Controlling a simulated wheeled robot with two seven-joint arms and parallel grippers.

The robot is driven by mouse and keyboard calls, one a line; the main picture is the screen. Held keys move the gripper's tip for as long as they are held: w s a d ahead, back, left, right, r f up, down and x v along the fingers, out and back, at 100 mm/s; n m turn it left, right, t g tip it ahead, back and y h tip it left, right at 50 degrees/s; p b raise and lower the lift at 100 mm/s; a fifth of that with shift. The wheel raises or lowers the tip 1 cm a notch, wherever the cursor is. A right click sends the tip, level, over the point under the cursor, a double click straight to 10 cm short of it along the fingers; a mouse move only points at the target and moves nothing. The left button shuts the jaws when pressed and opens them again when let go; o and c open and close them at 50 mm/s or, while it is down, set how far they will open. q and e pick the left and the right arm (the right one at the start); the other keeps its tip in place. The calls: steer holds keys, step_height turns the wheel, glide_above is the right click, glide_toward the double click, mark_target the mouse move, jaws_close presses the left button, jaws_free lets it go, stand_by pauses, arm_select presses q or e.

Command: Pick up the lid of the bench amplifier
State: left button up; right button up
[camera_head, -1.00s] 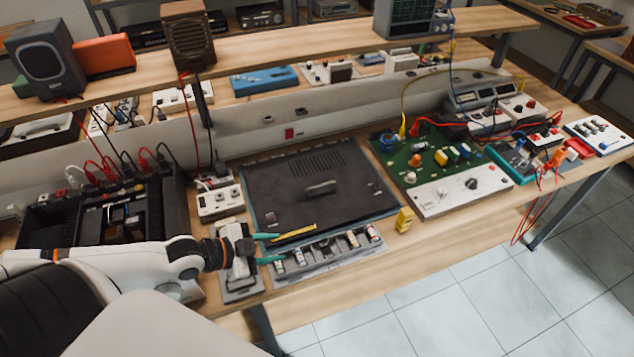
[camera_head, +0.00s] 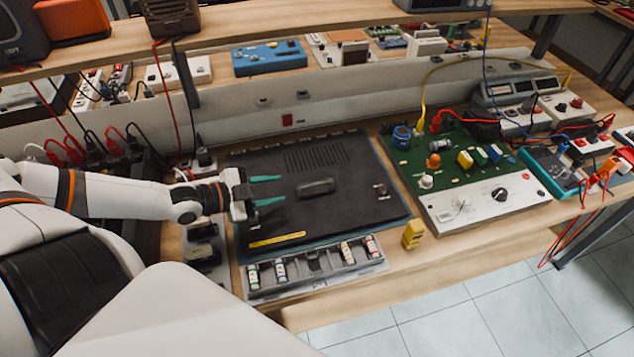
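The bench amplifier's dark lid (camera_head: 345,163) lies flat on the bench. It has vent slots at the back and a raised handle (camera_head: 315,187) near its middle. My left gripper (camera_head: 268,190) is over the left part of the lid. Its two green fingers are apart with nothing between them, and they point right toward the handle, a short way left of it. I cannot tell how high the fingers are above the lid. My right gripper is not in view.
A grey tray of small parts (camera_head: 315,268) lies in front of the lid, with a yellow block (camera_head: 413,234) at its right. A green circuit board (camera_head: 455,160) with a white control panel stands to the right. A shelf (camera_head: 300,32) runs above the back.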

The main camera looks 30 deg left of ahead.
mark_target(310, 183)
arm_select(q)
steer(key=b+x, duration=0.1)
steer(key=x, duration=0.2)
steer(key=shift+f+b, duration=0.15)
steer(key=shift+b, duration=0.2)
steer(key=shift+w+d, duration=0.1)
steer(key=shift+w, duration=0.1)
steer(key=b+x, duration=0.1)
steer(key=x, duration=0.1)
steer(key=shift+w+d+f, duration=0.1)
steer(key=shift+w+f, duration=0.05)
steer(key=shift+w, duration=0.15)
steer(key=shift+w+d+f, duration=0.15)
steer(key=shift+w+d, duration=0.15)
steer(key=shift+w, duration=0.2)
steer(key=shift+b+x, duration=0.4)
steer(key=shift+x, duration=2)
steer(key=shift+f, duration=0.15)
steer(key=c, duration=0.8)
jaws_close()
